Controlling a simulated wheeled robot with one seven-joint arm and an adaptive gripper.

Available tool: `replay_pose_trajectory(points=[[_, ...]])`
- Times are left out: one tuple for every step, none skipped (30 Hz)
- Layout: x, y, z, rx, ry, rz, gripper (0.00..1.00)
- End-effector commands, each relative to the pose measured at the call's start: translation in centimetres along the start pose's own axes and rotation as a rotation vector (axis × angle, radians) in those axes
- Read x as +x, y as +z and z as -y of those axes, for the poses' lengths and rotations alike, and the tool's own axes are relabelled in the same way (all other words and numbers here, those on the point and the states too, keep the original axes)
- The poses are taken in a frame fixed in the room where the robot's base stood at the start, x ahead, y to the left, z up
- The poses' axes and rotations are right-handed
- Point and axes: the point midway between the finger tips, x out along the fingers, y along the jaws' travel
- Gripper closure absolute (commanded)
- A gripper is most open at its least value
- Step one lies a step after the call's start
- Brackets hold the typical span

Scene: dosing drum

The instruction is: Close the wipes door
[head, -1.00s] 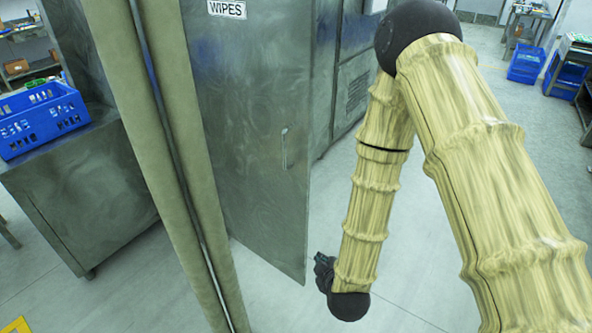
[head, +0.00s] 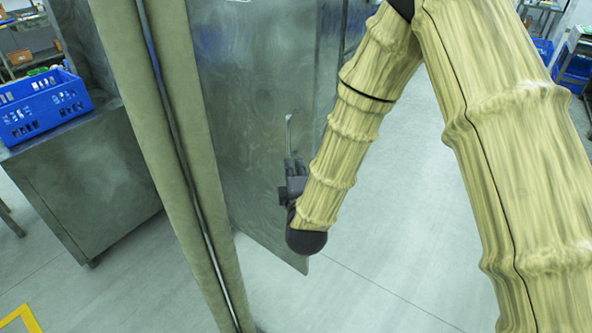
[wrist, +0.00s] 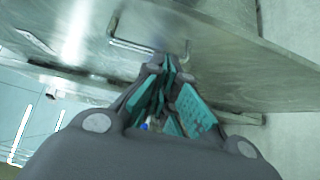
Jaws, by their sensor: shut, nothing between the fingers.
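The wipes door (head: 245,130) is a grey metal panel standing open, hanging to the right of my column in the head view. Its label is almost wholly cut off by the top edge. Its thin upright handle (head: 288,132) sits near the free edge. My gripper (head: 291,168) is at the door's face, just below the handle, with nothing held. In the wrist view the door (wrist: 230,50) fills the upper part and its bar handle (wrist: 130,46) lies just beyond my shut fingertips (wrist: 168,62). I cannot tell whether the fingertips touch the handle or door.
A blue crate (head: 42,108) stands on a metal cabinet (head: 90,175) at the left. Further blue crates (head: 575,68) are at the far right. The floor (head: 390,240) right of the door is clear. A yellow floor marking (head: 25,318) shows at lower left.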

Motion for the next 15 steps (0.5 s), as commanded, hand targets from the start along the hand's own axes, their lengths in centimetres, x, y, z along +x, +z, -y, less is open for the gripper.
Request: replay_pose_trajectory(points=[[0.9,0.1,-0.2,0.003,0.001,0.002,1.00],[1.4,0.0,-0.2,0.003,0.000,0.001,1.00],[2.1,0.0,-0.2,0.003,0.000,0.001,1.00],[2.6,0.1,-0.2,0.003,0.000,0.002,1.00],[3.1,0.1,-0.2,0.003,0.000,0.002,1.00],[3.7,0.1,-0.2,0.003,0.000,0.002,1.00],[4.2,0.1,-0.1,0.003,-0.001,0.001,1.00],[4.7,0.1,-0.2,0.002,0.000,0.001,1.00],[5.4,0.1,-0.2,0.003,0.000,0.002,1.00],[5.9,0.1,-0.2,0.003,0.000,0.002,1.00],[6.1,0.5,-0.1,0.003,-0.002,0.003,1.00],[6.3,0.8,-0.1,0.002,-0.002,0.002,1.00],[6.6,1.1,-0.2,0.002,-0.002,0.002,1.00],[6.8,1.4,-0.1,0.002,-0.002,0.002,1.00],[7.1,1.6,-0.1,0.002,-0.001,0.002,1.00]])
